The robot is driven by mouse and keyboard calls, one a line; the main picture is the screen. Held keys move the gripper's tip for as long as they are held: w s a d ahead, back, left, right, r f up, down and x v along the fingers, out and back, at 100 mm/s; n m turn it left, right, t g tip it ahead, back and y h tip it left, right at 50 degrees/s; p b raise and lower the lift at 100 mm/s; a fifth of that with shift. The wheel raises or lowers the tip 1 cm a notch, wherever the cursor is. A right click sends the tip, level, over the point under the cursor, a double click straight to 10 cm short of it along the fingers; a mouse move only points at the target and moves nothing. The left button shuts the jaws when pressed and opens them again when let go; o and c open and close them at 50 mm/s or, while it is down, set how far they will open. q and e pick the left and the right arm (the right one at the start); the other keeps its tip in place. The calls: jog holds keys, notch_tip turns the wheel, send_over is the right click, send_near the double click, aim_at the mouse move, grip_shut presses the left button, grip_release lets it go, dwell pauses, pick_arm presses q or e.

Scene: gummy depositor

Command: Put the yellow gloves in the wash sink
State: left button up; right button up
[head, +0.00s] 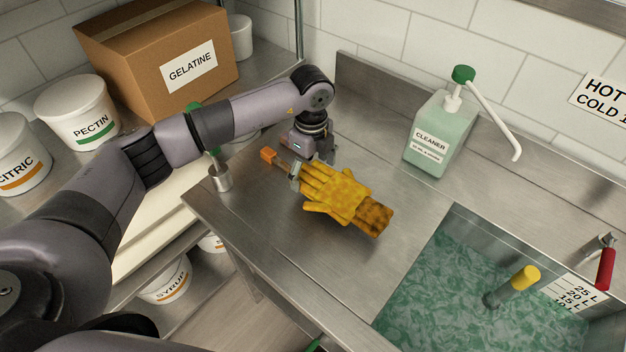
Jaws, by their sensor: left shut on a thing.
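The yellow gloves (338,194) lie on the steel counter, or just above it, left of the sink; I cannot tell if they touch the counter. Their cuff end is brown and stained and points toward the sink. My left gripper (318,162) reaches down at the finger end of the gloves and is shut on them; its fingertips are mostly hidden. The wash sink (440,250) is at the lower right, filled with cloudy green water. My right gripper is out of view.
A small orange-handled tool (269,155) lies beside the gripper. A cleaner bottle (437,135) with a long spout stands behind the sink. A yellow-topped pipe (524,278) rises from the water. A red-handled tap (606,268) is at right. Counter between gloves and sink is clear.

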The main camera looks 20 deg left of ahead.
pick_arm(q)
notch_tip(320, 180, up, 16)
jog(key=b, duration=0.3)
jog(key=shift+b, duration=0.35)
